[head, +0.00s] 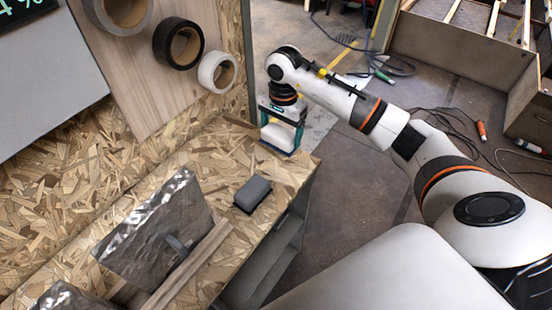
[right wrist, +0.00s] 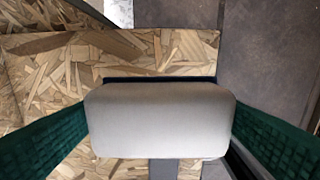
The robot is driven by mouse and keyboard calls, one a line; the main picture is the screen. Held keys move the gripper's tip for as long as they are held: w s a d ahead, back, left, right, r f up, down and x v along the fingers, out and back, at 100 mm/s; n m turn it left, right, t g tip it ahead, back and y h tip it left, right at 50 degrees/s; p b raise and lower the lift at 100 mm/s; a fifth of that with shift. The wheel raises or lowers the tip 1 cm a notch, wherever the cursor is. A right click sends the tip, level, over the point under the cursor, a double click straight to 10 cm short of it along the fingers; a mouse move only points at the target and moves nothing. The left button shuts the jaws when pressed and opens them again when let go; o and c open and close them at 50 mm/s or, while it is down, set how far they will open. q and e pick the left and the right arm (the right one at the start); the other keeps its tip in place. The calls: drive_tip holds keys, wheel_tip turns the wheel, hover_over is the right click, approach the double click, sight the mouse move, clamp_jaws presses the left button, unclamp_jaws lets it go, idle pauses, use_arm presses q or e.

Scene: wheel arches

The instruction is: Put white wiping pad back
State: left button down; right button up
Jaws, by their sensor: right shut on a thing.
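The white wiping pad (head: 277,137) is at the far right corner of the chipboard bench, with a dark blue strip along its lower side. My right gripper (head: 283,122) points down over it and is shut on it. In the right wrist view the pad (right wrist: 160,118) fills the middle between the green fingers of the gripper (right wrist: 160,138). I cannot tell whether the pad touches the bench or hangs just above it. My left gripper is not in view.
A dark grey block (head: 253,192) lies on the bench (head: 215,160), nearer than the pad. Crinkled silvery sheets (head: 155,228) and a wooden strip (head: 190,268) lie at the front. Tape rolls (head: 178,45) hang on the board behind. The bench's right edge drops to the floor.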

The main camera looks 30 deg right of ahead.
sight(285, 131)
drive_tip(key=shift+s+d, duration=0.1)
drive_tip(key=shift+d, duration=0.3)
wheel_tip(285, 131, down, 5)
drive_tip(key=shift+s+r+p, duration=0.1)
drive_tip(key=shift+p, duration=0.55)
wheel_tip(285, 131, down, 4)
drive_tip(key=shift+f+p, duration=0.15)
drive_tip(key=shift+p, duration=0.25)
drive_tip(key=o, duration=0.7)
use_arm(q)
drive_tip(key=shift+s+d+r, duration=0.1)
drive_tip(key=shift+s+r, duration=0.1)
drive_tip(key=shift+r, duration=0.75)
use_arm(e)
wheel_tip(285, 131, up, 12)
drive_tip(key=b, duration=0.2)
drive_tip(key=shift+b, duration=0.35)
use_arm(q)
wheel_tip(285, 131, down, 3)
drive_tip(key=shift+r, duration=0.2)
